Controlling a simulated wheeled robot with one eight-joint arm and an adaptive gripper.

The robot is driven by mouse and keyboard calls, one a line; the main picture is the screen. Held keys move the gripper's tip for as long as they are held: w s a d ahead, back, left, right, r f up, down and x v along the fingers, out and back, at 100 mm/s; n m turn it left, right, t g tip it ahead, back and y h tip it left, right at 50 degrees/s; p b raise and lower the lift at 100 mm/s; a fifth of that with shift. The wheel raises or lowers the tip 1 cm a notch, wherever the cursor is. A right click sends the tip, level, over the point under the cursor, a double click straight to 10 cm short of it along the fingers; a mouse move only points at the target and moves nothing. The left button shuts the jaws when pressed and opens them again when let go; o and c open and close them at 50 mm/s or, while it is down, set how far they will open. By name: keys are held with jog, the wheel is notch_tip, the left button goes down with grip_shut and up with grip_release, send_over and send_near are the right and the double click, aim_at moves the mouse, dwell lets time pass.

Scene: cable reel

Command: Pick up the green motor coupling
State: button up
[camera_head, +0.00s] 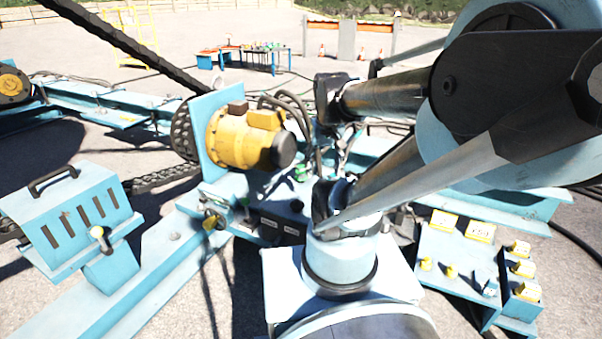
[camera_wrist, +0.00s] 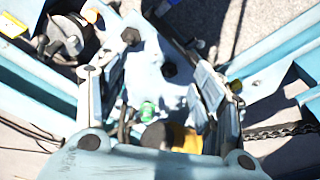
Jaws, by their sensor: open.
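The green motor coupling (camera_wrist: 148,111) is a small bright green piece on a light blue surface in the wrist view. In the head view a small green piece (camera_head: 302,172) shows on the blue frame, just right of the yellow motor (camera_head: 246,137). My gripper (camera_wrist: 160,78) is open, with one finger on each side of the wrist picture. The coupling appears between the fingers, nearer the palm, and nothing is held. How high the fingers are above it I cannot tell. In the head view my arm covers much of the right side, and I cannot make out the fingers clearly.
A blue control box (camera_head: 75,222) with a handle stands at the left. A blue panel with yellow labels (camera_head: 462,255) is at the lower right. Cables (camera_head: 292,108) rise behind the motor. A chain (camera_wrist: 280,131) shows in the wrist view. A workbench (camera_head: 258,60) stands far back.

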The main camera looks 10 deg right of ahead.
jog(key=w+r+m, duration=0.2)
jog(key=w+r, duration=0.2)
jog(key=w, duration=0.6)
jog(key=m+g, duration=0.2)
jog(key=m, duration=0.2)
send_over(301, 165)
notch_tip(301, 165, down, 12)
jog(key=f, duration=1.7)
jog(key=shift+s, duration=0.2)
jog(key=shift+c, duration=0.3)
jog(key=c, duration=1.2)
